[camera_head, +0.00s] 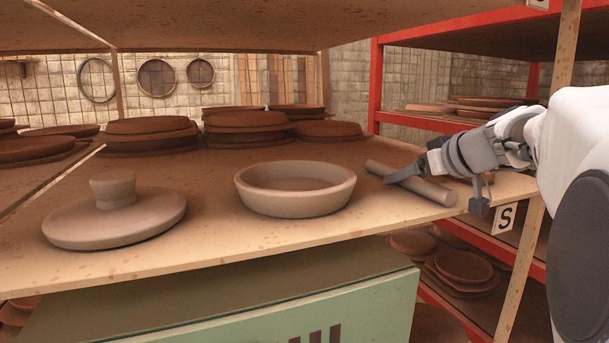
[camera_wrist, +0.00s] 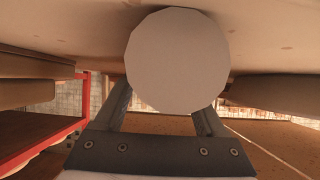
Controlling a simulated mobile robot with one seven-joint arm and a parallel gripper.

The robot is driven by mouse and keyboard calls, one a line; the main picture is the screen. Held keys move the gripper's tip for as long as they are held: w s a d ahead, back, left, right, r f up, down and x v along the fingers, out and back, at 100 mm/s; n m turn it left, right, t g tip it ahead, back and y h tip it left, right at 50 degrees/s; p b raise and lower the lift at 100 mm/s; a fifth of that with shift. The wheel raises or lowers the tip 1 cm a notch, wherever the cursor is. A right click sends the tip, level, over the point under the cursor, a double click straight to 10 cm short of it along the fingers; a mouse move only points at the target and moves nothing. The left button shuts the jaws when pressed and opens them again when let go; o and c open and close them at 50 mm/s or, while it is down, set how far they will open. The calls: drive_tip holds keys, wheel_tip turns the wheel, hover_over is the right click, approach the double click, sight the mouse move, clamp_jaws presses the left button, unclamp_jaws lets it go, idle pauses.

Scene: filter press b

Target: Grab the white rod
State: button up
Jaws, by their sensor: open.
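The white rod (camera_head: 418,185) looks pale grey-beige and lies on its side near the right end of the wooden shelf, pointing towards the front edge. In the wrist view its round end face (camera_wrist: 177,62) is close to the camera and hides the fingertips. My gripper (camera_head: 435,191) is open at the rod, with one finger showing at the rod's left and the other at its right, near the shelf edge. In the wrist view the fingers of my gripper (camera_wrist: 162,108) spread to either side behind the rod's end. Contact cannot be told.
A shallow round dish (camera_head: 295,202) stands left of the rod. A knobbed lid (camera_head: 114,225) lies farther left. Stacks of brown plates (camera_head: 150,130) fill the shelf's back. A red rack (camera_head: 376,85) stands at the right. A shelf board (camera_head: 200,38) hangs overhead.

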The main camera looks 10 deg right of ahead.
drive_tip(key=shift+s, duration=0.1)
clamp_jaws()
drive_tip(key=shift+r, duration=0.15)
idle(0.3)
